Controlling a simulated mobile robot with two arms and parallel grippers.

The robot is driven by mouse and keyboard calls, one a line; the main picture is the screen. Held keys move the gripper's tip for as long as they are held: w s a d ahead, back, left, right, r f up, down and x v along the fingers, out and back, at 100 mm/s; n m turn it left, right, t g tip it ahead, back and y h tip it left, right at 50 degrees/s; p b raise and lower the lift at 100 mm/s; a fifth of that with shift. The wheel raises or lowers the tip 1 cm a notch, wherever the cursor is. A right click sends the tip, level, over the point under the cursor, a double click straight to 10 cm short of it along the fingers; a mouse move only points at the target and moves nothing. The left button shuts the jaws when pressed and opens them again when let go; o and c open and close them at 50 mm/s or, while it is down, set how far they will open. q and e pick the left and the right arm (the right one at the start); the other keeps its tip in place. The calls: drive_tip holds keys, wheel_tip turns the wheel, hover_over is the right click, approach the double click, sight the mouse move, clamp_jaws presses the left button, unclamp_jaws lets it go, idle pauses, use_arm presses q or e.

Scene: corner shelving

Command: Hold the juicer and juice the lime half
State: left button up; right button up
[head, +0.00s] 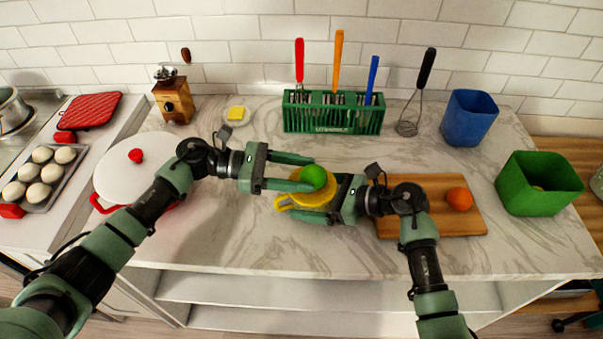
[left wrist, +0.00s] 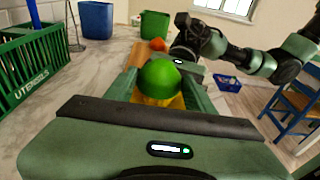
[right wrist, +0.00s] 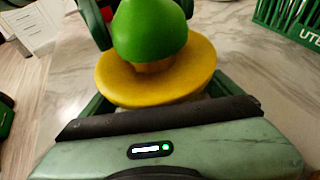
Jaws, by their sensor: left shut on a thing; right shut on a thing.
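The green lime half (head: 314,176) sits dome up on top of the yellow juicer (head: 286,202), apparently touching its cone. My left gripper (head: 312,173) is shut on the lime half, with a finger on each side. My right gripper (head: 308,201) is shut on the juicer from the right, just below the left gripper. In the right wrist view the lime half (right wrist: 150,30) covers most of the cone above the juicer's wide yellow rim (right wrist: 125,90). In the left wrist view the lime half (left wrist: 160,78) stands between my fingers, the juicer mostly hidden behind it.
A wooden board (head: 450,222) with an orange (head: 459,198) lies to the right. A green bin (head: 530,185) and blue bin (head: 468,117) stand farther right. A green utensil basket (head: 333,113) is behind. A white pot (head: 130,170) with red handles is left, under my left arm.

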use_arm(q)
drive_tip(key=shift+s+a+f, duration=0.1)
drive_tip(key=shift+a+f, duration=0.05)
drive_tip(key=shift+f, duration=0.2)
wheel_tip(320, 180, up, 2)
drive_tip(key=shift+r, duration=3.25)
drive_tip(key=shift+f, duration=3.5)
drive_tip(key=o, duration=0.5)
drive_tip(key=c, duration=0.5)
